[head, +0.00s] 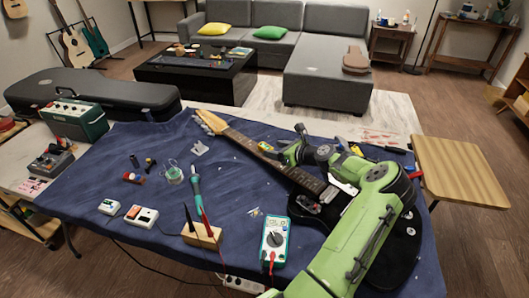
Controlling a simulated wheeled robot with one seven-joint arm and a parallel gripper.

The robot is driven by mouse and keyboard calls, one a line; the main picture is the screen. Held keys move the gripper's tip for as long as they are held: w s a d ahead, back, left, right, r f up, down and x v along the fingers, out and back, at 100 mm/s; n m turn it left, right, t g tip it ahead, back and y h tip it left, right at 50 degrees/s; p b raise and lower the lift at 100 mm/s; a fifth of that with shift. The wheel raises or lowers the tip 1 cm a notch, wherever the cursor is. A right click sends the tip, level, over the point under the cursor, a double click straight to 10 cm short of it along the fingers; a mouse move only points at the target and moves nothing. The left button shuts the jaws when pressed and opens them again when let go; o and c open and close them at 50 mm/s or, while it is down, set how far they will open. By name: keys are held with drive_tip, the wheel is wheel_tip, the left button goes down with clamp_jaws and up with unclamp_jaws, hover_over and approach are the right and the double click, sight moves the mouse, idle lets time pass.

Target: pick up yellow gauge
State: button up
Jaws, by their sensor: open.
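A small yellow-green item (265,146), which may be the yellow gauge, lies by the guitar neck (245,143) on the blue cloth. Another small yellow item (356,150) shows behind my arm, too small to identify. My green arm reaches in from the bottom right across the black guitar body (402,238). My gripper (282,156) is open, low over the neck, just right of the yellow-green item. The fingertips are dark and small here, and I cannot tell whether they touch anything. No object shows held.
A blue cloth (100,185) covers the workbench. An amplifier (75,120) and guitar case (95,90) are left.

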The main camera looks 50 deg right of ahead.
sight(268, 147)
drive_tip(key=b+x, duration=0.1)
drive_tip(key=x, duration=0.3)
drive_tip(key=shift+w+f+b, duration=0.2)
drive_tip(key=shift+w+b, duration=0.05)
drive_tip(key=shift+b, duration=0.15)
drive_tip(key=shift+w, duration=0.4)
drive_tip(key=shift+c, duration=0.5)
drive_tip(key=c, duration=1)
drive_tip(key=shift+r, duration=0.1)
